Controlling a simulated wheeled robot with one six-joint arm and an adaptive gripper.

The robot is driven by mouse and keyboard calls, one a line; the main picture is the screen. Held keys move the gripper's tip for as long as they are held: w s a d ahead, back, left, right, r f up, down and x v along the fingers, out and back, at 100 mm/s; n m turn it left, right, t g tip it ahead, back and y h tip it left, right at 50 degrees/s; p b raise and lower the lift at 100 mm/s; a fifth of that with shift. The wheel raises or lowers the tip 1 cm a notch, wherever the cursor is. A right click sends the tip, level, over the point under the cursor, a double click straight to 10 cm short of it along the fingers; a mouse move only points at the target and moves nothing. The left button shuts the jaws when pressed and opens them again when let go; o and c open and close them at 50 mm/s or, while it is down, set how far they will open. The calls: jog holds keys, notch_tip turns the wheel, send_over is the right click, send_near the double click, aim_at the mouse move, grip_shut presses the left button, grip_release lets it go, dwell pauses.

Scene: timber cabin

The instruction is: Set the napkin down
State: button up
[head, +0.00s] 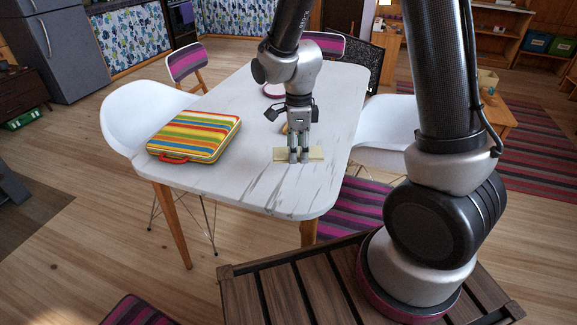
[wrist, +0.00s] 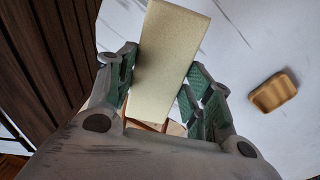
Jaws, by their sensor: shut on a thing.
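The napkin (wrist: 164,55) is a pale yellow folded strip. In the wrist view it runs between the two finger pads of my gripper (wrist: 158,92), which is shut on it.
A striped case (head: 196,136) lies on the table's left. A small tan dish (wrist: 274,92) sits near the napkin, mostly hidden behind my gripper in the head view. A pinkish round item (head: 274,90) is at the far end. White chairs (head: 140,112) flank the table. The near tabletop is clear.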

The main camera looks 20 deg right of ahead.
send_over(295, 181)
notch_tip(295, 181, down, 5)
jog(key=shift+w+d+f, duration=0.1)
jog(key=shift+f, duration=2.4)
jog(key=shift+f, duration=0.1)
jog(key=o, duration=1)
